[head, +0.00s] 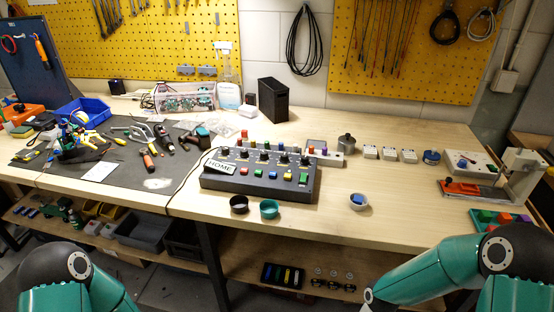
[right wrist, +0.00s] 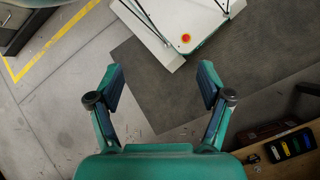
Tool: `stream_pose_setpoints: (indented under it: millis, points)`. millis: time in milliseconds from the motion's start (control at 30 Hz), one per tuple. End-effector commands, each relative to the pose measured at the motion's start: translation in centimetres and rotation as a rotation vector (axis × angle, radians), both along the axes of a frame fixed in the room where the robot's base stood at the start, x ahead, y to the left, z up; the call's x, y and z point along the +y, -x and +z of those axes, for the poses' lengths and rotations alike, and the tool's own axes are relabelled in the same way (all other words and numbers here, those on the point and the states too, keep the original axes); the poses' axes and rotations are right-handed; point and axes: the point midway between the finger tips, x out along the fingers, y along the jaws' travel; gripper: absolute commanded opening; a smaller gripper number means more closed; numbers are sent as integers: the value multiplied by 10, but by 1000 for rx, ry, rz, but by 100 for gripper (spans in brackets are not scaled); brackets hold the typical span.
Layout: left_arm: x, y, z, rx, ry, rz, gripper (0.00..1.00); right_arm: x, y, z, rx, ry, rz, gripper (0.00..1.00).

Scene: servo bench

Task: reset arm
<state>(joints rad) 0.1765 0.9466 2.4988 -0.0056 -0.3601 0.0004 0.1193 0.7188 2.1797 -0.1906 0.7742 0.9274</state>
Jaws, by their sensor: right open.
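My right gripper (right wrist: 162,82) is open and empty in the right wrist view, its two fingers spread over the floor. In the head view my right arm (head: 430,268) comes in at the lower right, in front of the bench, and its gripper is mostly cut off by the bottom edge. My left arm (head: 75,280) shows at the lower left of the head view; its gripper is out of frame. A black control box (head: 262,188) with coloured buttons and knobs stands mid-bench. A white label reading HOME (head: 220,167) is on its left part. Neither arm touches anything on the bench.
The wooden bench (head: 395,210) has free room right of the box. Tools clutter the dark mat (head: 160,183) at left. A lower shelf holds a black tray (head: 282,275).

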Motion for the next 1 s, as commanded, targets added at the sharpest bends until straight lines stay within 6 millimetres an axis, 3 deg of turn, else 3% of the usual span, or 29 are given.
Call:
stream_pose_setpoints:
  millis: [33, 133, 200, 300, 600, 1000]
  points:
    - [0, 0, 0, 0, 0, 0, 40, 14, 20, -23, -3, -63, 24, 79]
    - [0, 0, 0, 0, 0, 0, 40, 37, 43, -57, -92, -173, 81, 79]
    - [0, 0, 0, 0, 0, 0, 40, 49, 51, -73, -182, -227, 127, 79]
    - [0, 0, 0, 0, 0, 0, 40, 58, 47, -87, -344, -263, 208, 79]
    - [0, 0, 0, 0, 0, 0, 40, 50, -12, -95, -729, -227, 441, 79]
    - [0, 0, 0, 0, 0, 0, 40, 50, -13, -95, -734, -228, 450, 79]
